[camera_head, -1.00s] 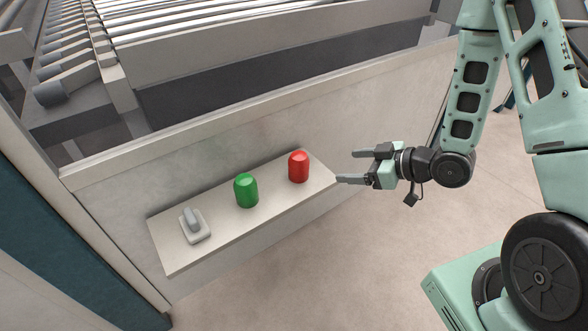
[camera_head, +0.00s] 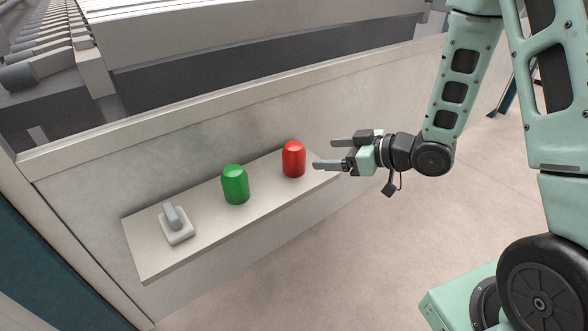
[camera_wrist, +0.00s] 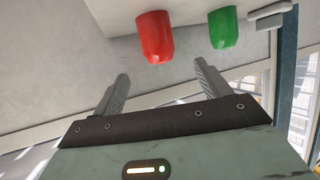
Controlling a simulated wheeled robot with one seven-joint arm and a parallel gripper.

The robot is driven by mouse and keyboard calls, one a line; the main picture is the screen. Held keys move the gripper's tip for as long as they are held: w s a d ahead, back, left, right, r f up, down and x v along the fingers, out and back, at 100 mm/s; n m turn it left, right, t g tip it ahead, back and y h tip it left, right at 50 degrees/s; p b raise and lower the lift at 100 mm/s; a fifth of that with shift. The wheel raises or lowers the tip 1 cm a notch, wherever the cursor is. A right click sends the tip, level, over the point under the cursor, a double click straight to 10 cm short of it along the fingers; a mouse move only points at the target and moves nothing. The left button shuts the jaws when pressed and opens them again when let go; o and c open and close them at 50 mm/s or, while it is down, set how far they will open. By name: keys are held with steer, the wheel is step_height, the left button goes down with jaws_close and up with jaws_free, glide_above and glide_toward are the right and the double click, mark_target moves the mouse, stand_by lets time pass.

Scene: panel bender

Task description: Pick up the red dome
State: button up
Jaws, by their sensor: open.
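The red dome (camera_head: 293,159) stands upright near the right end of a pale shelf (camera_head: 160,256) on the machine's side. In the wrist view the red dome (camera_wrist: 155,37) is ahead of the fingers, near the top and roughly between their lines. My gripper (camera_head: 327,154) is open and empty, just to the right of the red dome, its two fingers pointing left toward it. There is a small gap between the fingertips and the dome. In the wrist view both fingers of my gripper (camera_wrist: 160,82) show spread apart with nothing between them.
A green dome (camera_head: 235,185) stands left of the red one; it also shows in the wrist view (camera_wrist: 223,28). A grey switch on a white base (camera_head: 176,225) sits at the shelf's left end. The machine wall (camera_head: 130,160) rises behind the shelf. Floor in front is clear.

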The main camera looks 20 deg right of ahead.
mark_target(303, 153)
steer(key=b+x, duration=0.1)
steer(key=x, duration=0.9)
steer(key=shift+w+a+b, duration=0.2)
steer(key=shift+w+b, duration=0.2)
steer(key=c, duration=1.1)
